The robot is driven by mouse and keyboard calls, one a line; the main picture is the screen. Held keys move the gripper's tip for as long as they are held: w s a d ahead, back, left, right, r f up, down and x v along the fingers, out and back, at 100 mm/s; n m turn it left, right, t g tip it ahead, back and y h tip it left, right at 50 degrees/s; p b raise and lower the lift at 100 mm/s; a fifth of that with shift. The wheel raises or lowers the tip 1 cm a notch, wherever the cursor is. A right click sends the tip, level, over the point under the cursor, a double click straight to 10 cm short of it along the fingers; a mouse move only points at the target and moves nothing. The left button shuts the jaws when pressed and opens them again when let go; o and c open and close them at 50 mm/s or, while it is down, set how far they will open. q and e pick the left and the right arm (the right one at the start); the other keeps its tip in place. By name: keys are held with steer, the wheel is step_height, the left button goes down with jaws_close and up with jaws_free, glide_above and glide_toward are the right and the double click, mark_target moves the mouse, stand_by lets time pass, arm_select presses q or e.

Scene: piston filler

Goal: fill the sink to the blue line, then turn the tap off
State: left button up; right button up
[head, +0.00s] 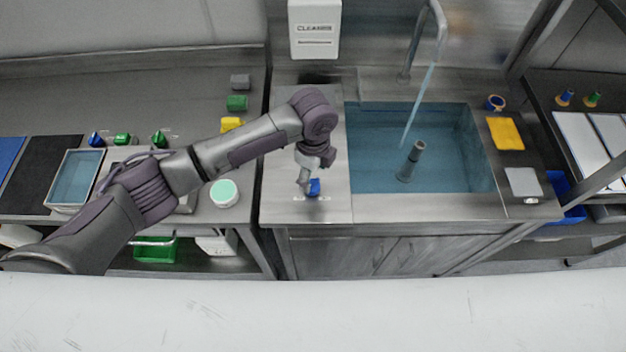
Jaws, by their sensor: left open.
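The sink (484,160) is a steel basin at the right with bluish water (450,165) in it. A tap (440,25) with a curved spout stands behind it, and a stream of water (415,105) falls into the basin. A grey standpipe (412,160) rises from the water. I cannot make out the blue line. My left gripper (307,187) is open and points down at a small blue object (314,187) on the steel counter left of the sink. It is beside or around this object; I cannot tell which. My right gripper is not in view.
A cleaner dispenser (315,30) hangs on the wall behind the counter. A yellow sponge (505,133) and a grey pad (523,182) lie right of the sink. Coloured blocks (237,103) and a water-filled tray (75,178) are on the left bench.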

mark_target(313, 186)
arm_select(q)
step_height(313, 186, up, 7)
steer(key=shift+f, duration=0.15)
stand_by(0.5)
